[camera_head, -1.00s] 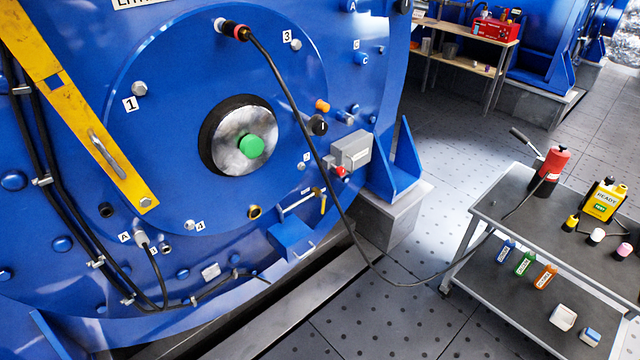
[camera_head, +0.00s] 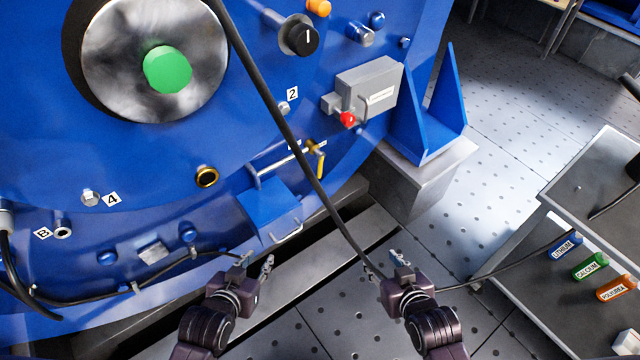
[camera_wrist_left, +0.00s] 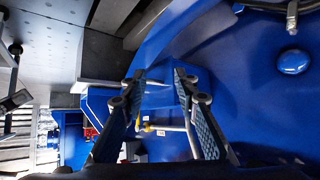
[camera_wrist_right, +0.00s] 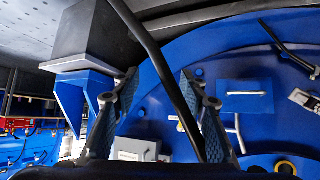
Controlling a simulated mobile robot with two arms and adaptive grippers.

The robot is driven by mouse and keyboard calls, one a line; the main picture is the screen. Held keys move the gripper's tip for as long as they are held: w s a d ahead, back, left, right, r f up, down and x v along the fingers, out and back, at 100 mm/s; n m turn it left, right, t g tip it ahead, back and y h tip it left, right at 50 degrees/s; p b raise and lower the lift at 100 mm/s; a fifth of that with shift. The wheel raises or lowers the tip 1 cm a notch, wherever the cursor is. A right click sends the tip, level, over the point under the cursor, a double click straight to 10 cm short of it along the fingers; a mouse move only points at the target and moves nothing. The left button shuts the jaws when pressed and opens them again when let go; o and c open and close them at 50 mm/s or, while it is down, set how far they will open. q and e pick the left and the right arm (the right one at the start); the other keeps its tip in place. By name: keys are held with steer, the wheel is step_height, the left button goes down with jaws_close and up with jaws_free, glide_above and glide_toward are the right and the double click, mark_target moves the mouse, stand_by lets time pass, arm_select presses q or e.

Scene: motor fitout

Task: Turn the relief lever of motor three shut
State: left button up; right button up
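A small lever with a yellow handle (camera_head: 318,158) sits at the right end of a thin silver pipe (camera_head: 282,163) on the lower right of the blue motor face (camera_head: 330,215). Its handle points mostly downward beside the pipe. In the left wrist view the yellow lever (camera_wrist_left: 146,127) shows between the fingers, beyond them. My left gripper (camera_head: 257,262) is open and empty, below and left of the lever. My right gripper (camera_head: 385,265) is open, below and right of the lever. Neither touches it.
A grey box (camera_head: 370,88) with a red knob (camera_head: 347,119) is above right. A cart (camera_head: 590,200) stands right.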

arm_select(q)
steer(key=w+d+r+m+t+h+b, duration=0.3)
steer(key=w+d+r+m+b, duration=0.35)
steer(key=d+r+m, duration=0.4)
steer(key=m, duration=2.7)
glide_toward(319, 168)
steer(key=w+d, duration=0.1)
steer(key=w, duration=0.3)
steer(key=w+d+f, duration=0.1)
steer(key=w+f+b, duration=0.1)
steer(key=shift+d+y, duration=0.3)
steer(key=shift+y, duration=0.1)
steer(key=b+x, duration=0.1)
steer(key=x, duration=0.2)
steer(key=shift+w+d+f+b, duration=0.15)
steer(key=shift+w+b, duration=0.1)
steer(key=shift+b, duration=0.15)
steer(key=shift+w, duration=0.15)
arm_select(e)
step_height(319, 168, up, 30)
steer(key=w+a+t+y, duration=0.1)
steer(key=a+t+y, duration=0.1)
steer(key=t, duration=1)
steer(key=shift+w+a+r+y, duration=0.2)
steer(key=shift+a+y, duration=0.2)
steer(key=shift+y, duration=0.5)
